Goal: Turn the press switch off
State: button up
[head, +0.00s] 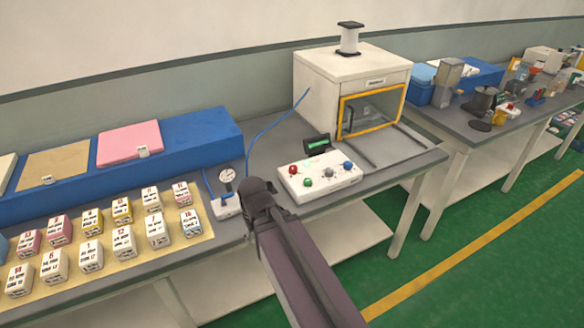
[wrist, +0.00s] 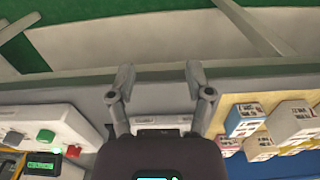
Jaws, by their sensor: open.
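The press (head: 350,75) is a white box with a yellow-framed window, at the back of the grey table in the head view. A white control panel (head: 318,183) with red, green and blue knobs stands in front of it. In the wrist view the panel (wrist: 50,118) is at the left, with a green knob (wrist: 45,137). A small white box (head: 227,207) with a gauge (head: 227,176) stands left of my gripper (head: 258,190). In the wrist view my gripper (wrist: 158,78) is open, nothing held. A white thing (wrist: 160,121) shows partly between its fingers. I cannot tell which control is the switch.
Several labelled boxes (head: 92,253) stand on a tan mat at the left, before a blue block (head: 205,143) carrying coloured pads. Another table with equipment (head: 470,128) is at the right. The green floor is clear at lower right.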

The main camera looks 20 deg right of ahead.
jog(key=w+d+r+m+p, duration=0.2)
jog(key=w+d+r+p, duration=0.25)
jog(key=w, duration=0.25)
jog(key=w+d+r+m+p, duration=0.1)
jog(key=w+d+r+p, duration=0.2)
jog(key=w+d, duration=0.3)
notch_tip(320, 180, up, 6)
jog(key=m+p, duration=0.3)
jog(key=p, duration=0.3)
send_over(293, 167)
jog(key=shift+s+d+f, duration=0.15)
jog(key=shift+s+d, duration=0.15)
jog(key=shift+f+b, duration=0.1)
jog(key=shift+b, duration=0.2)
jog(key=f+b, duration=1.3)
jog(key=shift+w+a+f+b, duration=0.15)
jog(key=shift+a+f+b, duration=0.1)
jog(key=shift+f+b, duration=0.05)
jog(key=shift+c, duration=0.2)
